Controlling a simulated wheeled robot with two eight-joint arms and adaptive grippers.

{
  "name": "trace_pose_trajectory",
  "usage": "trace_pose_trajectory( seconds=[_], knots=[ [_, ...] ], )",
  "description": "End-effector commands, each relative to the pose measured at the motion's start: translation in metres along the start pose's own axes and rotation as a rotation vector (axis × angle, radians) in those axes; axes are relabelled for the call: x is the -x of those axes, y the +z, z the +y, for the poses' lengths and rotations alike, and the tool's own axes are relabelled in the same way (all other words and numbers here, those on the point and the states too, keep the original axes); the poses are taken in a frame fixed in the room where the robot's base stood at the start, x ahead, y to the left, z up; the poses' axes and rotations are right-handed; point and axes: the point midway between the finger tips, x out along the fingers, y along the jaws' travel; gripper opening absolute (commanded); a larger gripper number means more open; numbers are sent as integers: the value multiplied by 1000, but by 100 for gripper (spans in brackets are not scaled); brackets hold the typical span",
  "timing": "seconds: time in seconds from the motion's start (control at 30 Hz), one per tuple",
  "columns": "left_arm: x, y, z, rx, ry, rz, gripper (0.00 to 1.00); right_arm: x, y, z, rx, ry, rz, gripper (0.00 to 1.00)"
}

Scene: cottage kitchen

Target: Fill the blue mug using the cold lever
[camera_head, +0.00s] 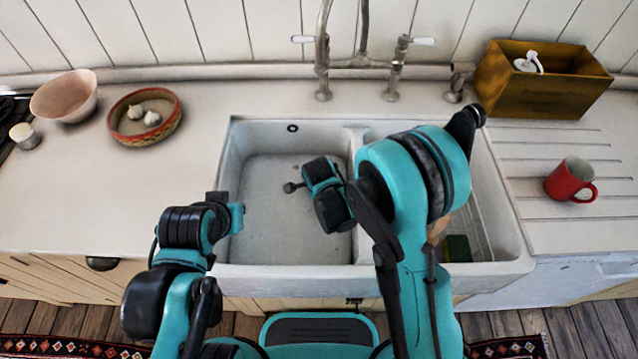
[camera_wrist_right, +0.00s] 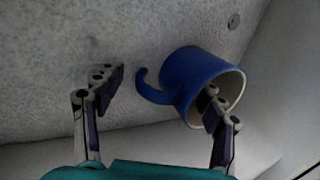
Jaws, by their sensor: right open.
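The blue mug (camera_wrist_right: 190,82) lies tipped on its side on the grey sink floor in the right wrist view, its pale inside facing lower right and its handle to the left. It cannot be seen in the head view. My right gripper (camera_wrist_right: 160,94) is open around the mug's handle side; one finger is at the mug's mouth, the other stands apart left of the handle. In the head view my right arm reaches into the left basin (camera_head: 265,232). My left gripper (camera_head: 237,217) is at the basin's left edge, its fingers not clear. The tap (camera_head: 361,60) has two white-tipped levers (camera_head: 303,39) (camera_head: 424,41); cold is not marked.
A red mug (camera_head: 571,181) stands on the right drainboard. A wooden box (camera_head: 540,88) is at back right. A pink bowl (camera_head: 64,97) and a patterned bowl (camera_head: 145,117) with white bulbs stand left.

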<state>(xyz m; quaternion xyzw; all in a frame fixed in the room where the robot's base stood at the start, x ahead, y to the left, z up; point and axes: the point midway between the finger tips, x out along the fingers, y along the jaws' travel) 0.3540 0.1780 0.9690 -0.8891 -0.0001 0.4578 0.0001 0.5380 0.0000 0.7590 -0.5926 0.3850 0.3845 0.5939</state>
Motion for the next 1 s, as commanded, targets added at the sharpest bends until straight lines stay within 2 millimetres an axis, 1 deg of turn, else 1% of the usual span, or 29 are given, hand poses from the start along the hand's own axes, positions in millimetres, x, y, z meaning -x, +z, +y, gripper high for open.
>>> trace_pose_trajectory(
  seconds=[0.03, 0.2, 0.23, 0.27, 0.3, 0.37, 0.4, 0.5, 1.0],
  knots=[
    [-2, 1, 0, 0, 0, 0, 0, -4, 0, 0, 0, 0, 0, 70],
    [0, 0, 0, 0, 0, 0, 0, -2, 0, 0, 0, 0, 0, 70],
    [0, 0, 0, 0, 0, 0, 0, -2, 0, 0, 1, 0, 0, 67],
    [0, 0, 0, 0, 0, 0, 0, -2, 0, 0, 1, 0, 0, 60],
    [0, 0, 0, 0, 0, 0, 0, -2, 0, 0, 1, 0, 0, 49],
    [0, 0, 0, 0, 0, 0, 0, -2, 0, 0, 1, 0, 0, 33],
    [0, 0, 0, 0, 0, 0, 0, -2, 0, 0, 1, 0, 0, 23],
    [0, 0, 0, 0, 0, 0, 0, -2, 0, 0, 1, 0, 0, 0],
    [1, -1, 0, 0, 0, 0, 0, 0, 0, -2, 1, -1, 0, 0]
  ],
)
